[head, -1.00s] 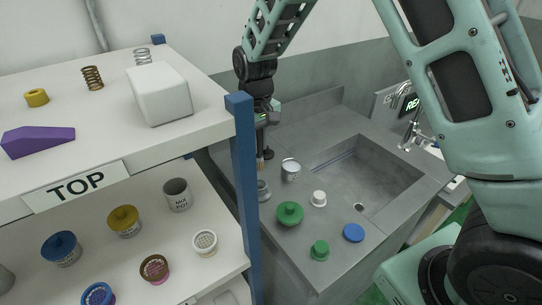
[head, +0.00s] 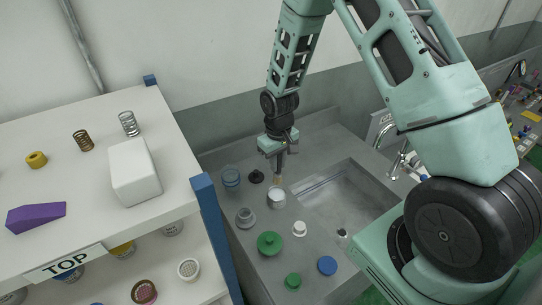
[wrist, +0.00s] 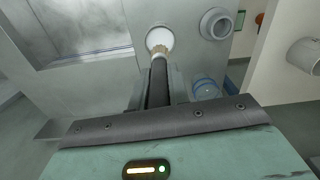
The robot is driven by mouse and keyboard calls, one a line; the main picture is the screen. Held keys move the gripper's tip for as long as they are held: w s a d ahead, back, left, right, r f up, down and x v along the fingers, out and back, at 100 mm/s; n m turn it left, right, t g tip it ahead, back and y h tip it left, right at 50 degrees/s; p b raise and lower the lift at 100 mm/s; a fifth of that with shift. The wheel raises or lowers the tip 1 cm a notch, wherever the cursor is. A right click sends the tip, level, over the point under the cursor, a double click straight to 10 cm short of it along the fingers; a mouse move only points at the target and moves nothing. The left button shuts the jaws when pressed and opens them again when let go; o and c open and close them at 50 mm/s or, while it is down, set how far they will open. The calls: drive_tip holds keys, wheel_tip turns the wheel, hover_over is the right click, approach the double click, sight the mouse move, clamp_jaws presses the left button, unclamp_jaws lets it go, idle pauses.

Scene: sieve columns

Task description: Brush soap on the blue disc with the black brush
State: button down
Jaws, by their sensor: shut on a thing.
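My gripper (head: 280,153) is shut on the black brush (wrist: 158,82), which points down from the fingers. Its pale bristles (wrist: 159,51) are at the mouth of a metal cup with white contents (head: 276,199), also seen in the wrist view (wrist: 160,37). I cannot tell whether the bristles touch the white contents. The blue disc (head: 327,265) lies flat on the grey counter near its front edge, to the right of and nearer than the cup. No soap is visible on the disc.
On the counter are a green knobbed lid (head: 269,243), a small green piece (head: 293,281), a white piece (head: 299,229), a grey ringed piece (head: 245,218), a clear blue jar (head: 231,177) and a black piece (head: 256,177). The sink (head: 345,200) lies right; a blue shelf post (head: 217,240) stands left.

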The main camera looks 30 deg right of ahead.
sight(277, 175)
drive_tip(key=shift+f+b, duration=2)
drive_tip(key=shift+f, duration=0.95)
drive_tip(key=shift+s+f+b, duration=0.1)
drive_tip(key=shift+f+b, duration=0.3)
drive_tip(key=shift+f, duration=0.15)
drive_tip(key=shift+r+p, duration=2.45)
drive_tip(key=shift+r, duration=1.15)
